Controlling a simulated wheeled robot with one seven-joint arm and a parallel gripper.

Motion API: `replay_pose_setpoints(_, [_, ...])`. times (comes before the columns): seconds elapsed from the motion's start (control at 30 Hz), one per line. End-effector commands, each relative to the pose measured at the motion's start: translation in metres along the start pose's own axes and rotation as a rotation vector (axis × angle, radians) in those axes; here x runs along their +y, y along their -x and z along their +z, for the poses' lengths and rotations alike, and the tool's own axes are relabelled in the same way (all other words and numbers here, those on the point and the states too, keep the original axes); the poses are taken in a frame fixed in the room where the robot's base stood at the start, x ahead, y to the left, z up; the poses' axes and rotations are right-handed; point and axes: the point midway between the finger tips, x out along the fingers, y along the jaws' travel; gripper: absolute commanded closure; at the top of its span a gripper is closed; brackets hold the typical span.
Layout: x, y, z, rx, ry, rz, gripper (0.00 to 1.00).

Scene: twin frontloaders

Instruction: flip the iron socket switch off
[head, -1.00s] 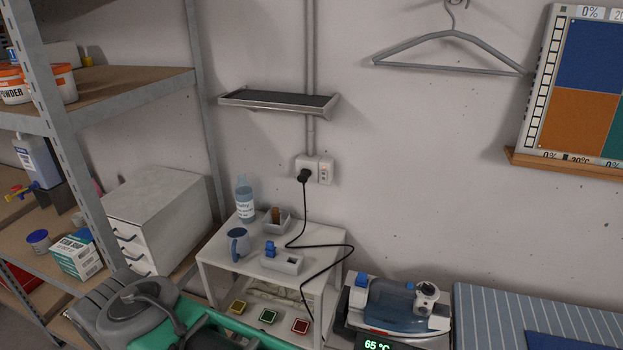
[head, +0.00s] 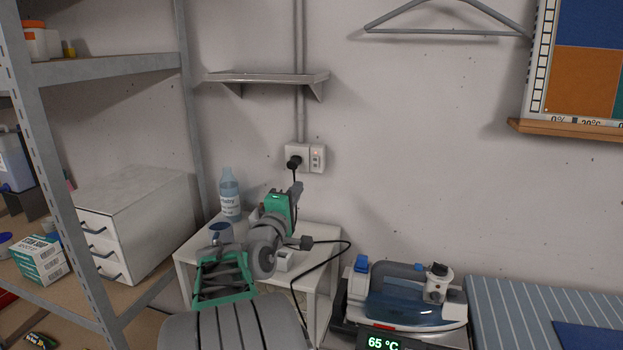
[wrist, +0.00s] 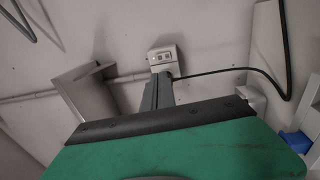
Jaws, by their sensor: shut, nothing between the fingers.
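The iron's wall socket (head: 291,152) is a white box below the small shelf, with a black plug in its left half. The switch (head: 317,158) is on its right half, with a small reddish spot near its top. My gripper (head: 298,186) is shut and empty, just below the socket in the head view. In the wrist view my shut fingers (wrist: 157,88) point at the socket box (wrist: 164,52) and overlap its lower edge. I cannot tell whether they touch it. The iron (head: 410,302) sits on its base at the right.
A black cord (head: 338,243) runs from the plug over the white stand (head: 186,262). A bottle (head: 229,196) and a mug (head: 221,234) stand there. A wall shelf (head: 265,77) is above the socket.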

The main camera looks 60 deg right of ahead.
Motion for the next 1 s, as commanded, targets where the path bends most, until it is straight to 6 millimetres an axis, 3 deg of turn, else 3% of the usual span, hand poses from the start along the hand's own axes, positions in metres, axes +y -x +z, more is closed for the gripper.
replay_pose_setpoints(0.2, [0.002, -0.001, -0.001, 0.003, -0.004, -0.003, 1.0])
replay_pose_setpoints(0.33, [0.002, -0.011, -0.001, 0.002, -0.004, -0.005, 1.0])
replay_pose_setpoints(0.8, [0.002, -0.109, -0.002, 0.002, -0.006, -0.005, 1.0])
replay_pose_setpoints(1.0, [0.001, -0.135, -0.003, 0.005, -0.006, -0.005, 1.0])
